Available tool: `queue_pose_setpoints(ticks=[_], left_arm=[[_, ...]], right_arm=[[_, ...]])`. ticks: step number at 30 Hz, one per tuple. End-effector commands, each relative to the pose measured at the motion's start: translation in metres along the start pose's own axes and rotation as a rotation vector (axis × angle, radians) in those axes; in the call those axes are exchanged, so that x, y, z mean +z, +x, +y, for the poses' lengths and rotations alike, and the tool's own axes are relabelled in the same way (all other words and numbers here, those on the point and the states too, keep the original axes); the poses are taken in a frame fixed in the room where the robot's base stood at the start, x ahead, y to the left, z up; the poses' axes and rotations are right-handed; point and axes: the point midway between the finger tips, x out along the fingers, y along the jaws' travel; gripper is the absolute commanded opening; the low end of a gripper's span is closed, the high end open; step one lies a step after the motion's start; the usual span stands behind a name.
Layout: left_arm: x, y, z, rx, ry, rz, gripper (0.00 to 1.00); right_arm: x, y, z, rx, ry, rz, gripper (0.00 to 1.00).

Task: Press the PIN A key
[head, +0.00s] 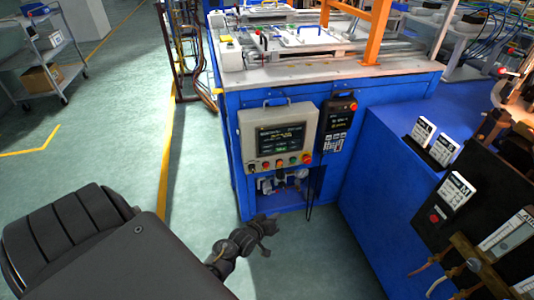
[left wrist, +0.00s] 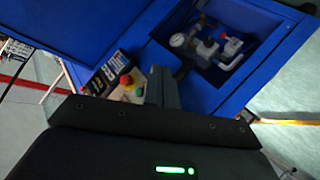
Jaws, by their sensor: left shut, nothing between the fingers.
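A black hand-held style keypad (head: 336,125) with a small screen, rows of small keys and a red button is mounted on the front of the blue cabinet, right of the grey control box (head: 278,136). The key lettering is too small to read, so I cannot tell which key is PIN A. My left gripper (head: 265,232) is shut and empty, low in front of the cabinet, below and left of the keypad and apart from it. In the left wrist view its dark fingers (left wrist: 158,86) point toward the cabinet. My right gripper is not in view.
An open recess with a gauge and valves (head: 283,182) lies under the control box. A blue bench with white cards (head: 436,145) and a black panel stands at the right. The orange post (head: 375,30) rises from the cabinet top.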

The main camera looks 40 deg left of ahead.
Motion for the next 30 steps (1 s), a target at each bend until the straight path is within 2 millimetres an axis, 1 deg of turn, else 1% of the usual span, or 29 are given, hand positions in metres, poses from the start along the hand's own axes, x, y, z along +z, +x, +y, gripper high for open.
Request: queue_pose_setpoints(ticks=[1,6,9,13,14,16,21,25,30], left_arm=[[-0.018,0.002,0.005,0.016,-0.018,0.04,0.0],[-0.075,0.002,0.019,0.069,-0.082,0.163,0.0],[-0.104,-0.001,0.026,0.097,-0.112,0.225,0.0],[-0.133,-0.007,0.033,0.128,-0.14,0.288,0.0],[-0.139,-0.009,0.034,0.133,-0.145,0.299,0.0],[-0.147,-0.009,0.038,0.159,-0.189,0.347,0.0],[-0.164,-0.014,0.042,0.193,-0.25,0.417,0.0],[-0.169,-0.016,0.044,0.203,-0.264,0.435,0.0],[-0.169,-0.016,0.044,0.203,-0.265,0.436,0.0]], right_arm=[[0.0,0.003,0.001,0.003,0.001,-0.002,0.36],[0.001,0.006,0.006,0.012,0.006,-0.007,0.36],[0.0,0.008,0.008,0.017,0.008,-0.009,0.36],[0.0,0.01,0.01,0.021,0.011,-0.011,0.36],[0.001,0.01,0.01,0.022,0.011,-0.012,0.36],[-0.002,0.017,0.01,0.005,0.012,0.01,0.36],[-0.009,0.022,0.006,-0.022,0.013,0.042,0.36],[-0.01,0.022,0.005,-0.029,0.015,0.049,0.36],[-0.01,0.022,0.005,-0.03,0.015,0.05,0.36]])
